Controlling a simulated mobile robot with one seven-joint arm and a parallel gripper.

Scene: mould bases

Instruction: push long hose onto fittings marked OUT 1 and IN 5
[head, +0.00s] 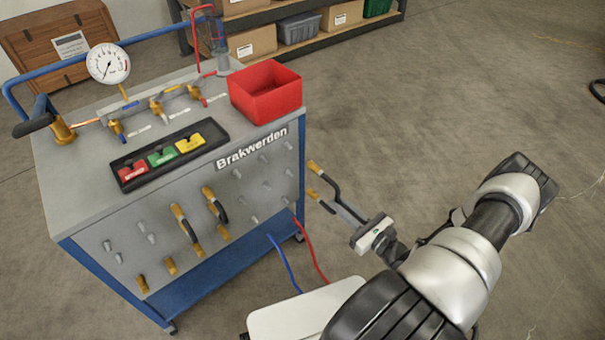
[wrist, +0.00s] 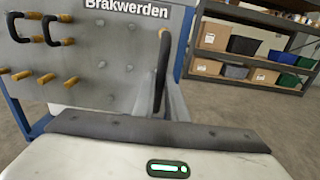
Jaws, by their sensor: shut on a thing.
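My gripper (head: 338,202) is shut on a black curved hose (head: 331,180) with brass-coloured ends. It holds the hose in the air to the right of the grey fitting panel (head: 120,238), apart from it. In the wrist view the hose (wrist: 162,70) stands upright in front of the fingers, beside the panel's right edge; its ends are not clear there. The panel carries rows of grey fittings and several brass-coloured ends. Two black hoses (head: 187,230) (head: 219,209) sit on the panel. The marks OUT 1 and IN 5 cannot be read in either view.
The cart top holds a red bin (head: 265,92), a black tray (head: 131,184) with coloured blocks, a gauge (head: 108,63) and valves. Blue and red lines (head: 311,250) hang by the cart's right side. Shelves (head: 350,35) stand behind.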

